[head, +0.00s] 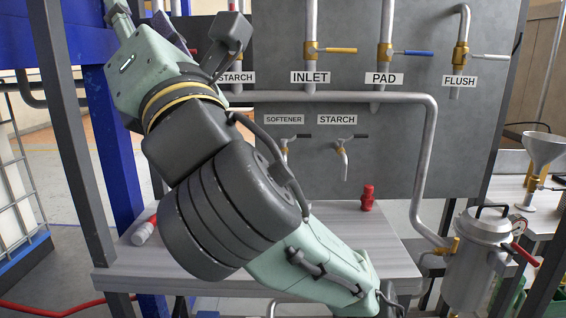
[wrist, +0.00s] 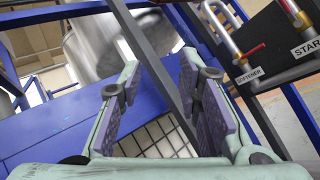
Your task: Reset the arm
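My arm crosses the head view from the bottom right up to the upper left, in front of the grey valve panel (head: 420,150). Its wrist end is raised near the blue frame at the upper left, and the fingers are hard to make out there. In the wrist view my gripper (wrist: 160,68) is open, with its two purple-padded fingers well apart and nothing between them. A dark grey bar and blue beams show beyond the fingers. A large shiny metal vessel (wrist: 90,48) is also behind them.
Below is a grey table (head: 125,270) with a red fitting (head: 367,197) and a white cylinder (head: 144,231). A metal canister (head: 473,265) and a funnel (head: 545,148) stand at the right.

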